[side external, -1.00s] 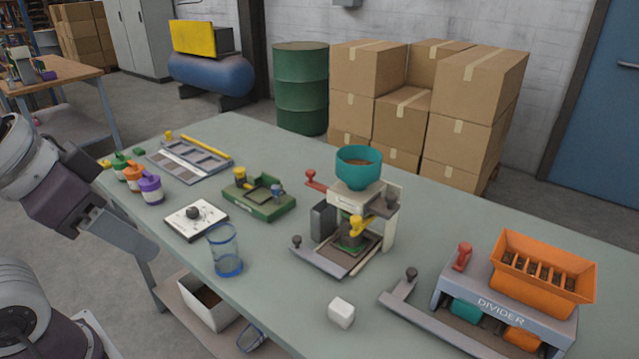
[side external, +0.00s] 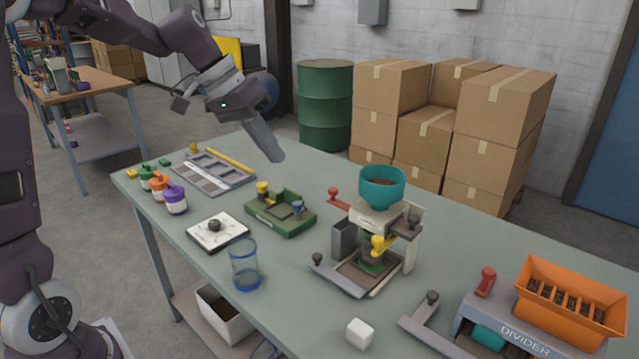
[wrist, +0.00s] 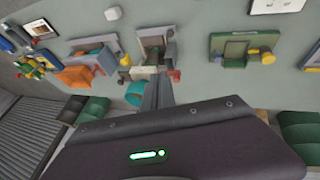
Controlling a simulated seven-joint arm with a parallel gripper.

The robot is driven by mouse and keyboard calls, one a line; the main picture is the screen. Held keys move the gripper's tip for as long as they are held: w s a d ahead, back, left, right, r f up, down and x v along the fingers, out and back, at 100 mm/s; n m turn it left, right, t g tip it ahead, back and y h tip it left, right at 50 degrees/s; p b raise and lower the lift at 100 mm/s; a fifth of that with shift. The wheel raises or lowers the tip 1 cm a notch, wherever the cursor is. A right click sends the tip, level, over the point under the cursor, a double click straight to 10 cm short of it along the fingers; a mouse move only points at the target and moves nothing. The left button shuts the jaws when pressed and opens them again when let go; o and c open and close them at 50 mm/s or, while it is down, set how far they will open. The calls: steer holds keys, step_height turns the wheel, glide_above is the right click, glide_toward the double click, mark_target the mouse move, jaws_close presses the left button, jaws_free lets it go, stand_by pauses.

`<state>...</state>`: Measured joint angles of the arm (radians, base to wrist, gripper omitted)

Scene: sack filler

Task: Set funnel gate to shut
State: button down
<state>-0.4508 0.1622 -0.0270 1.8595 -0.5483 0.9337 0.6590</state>
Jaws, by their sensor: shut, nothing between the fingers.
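The sack filler (side external: 366,265) stands on the table right of centre, with a teal funnel (side external: 382,190) on top holding dark material. A red-knobbed lever (side external: 338,196) sticks out to the left below the funnel. A yellow handle (side external: 382,245) and a dark-knobbed arm (side external: 408,225) are lower down; I cannot tell which part sets the gate. My gripper (side external: 276,158) is shut and empty, in the air left of and behind the filler, clear of it. In the wrist view the funnel (wrist: 134,95) is partly hidden, and a red knob (wrist: 174,76) shows beside my fingers (wrist: 158,90).
A green fixture (side external: 281,218), a clear cup (side external: 245,268) and a white pad (side external: 217,232) stand left of the filler. The divider (side external: 525,335) with its orange bin (side external: 571,298) is at front right. Stacked cartons (side external: 450,130) stand behind the table.

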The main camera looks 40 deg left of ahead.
steer(key=w+a+f+t+h, duration=0.1)
steer(key=w+a+f, duration=0.4)
steer(key=w+a, duration=0.35)
steer(key=w+d+f, duration=0.5)
steer(key=d+f, duration=0.1)
steer(key=f, duration=0.1)
steer(key=shift+d+f+n, duration=0.3)
steer(key=shift+d+f, duration=0.05)
steer(key=shift+f, duration=0.05)
steer(key=shift+w, duration=0.1)
steer(key=shift+d, duration=1.8)
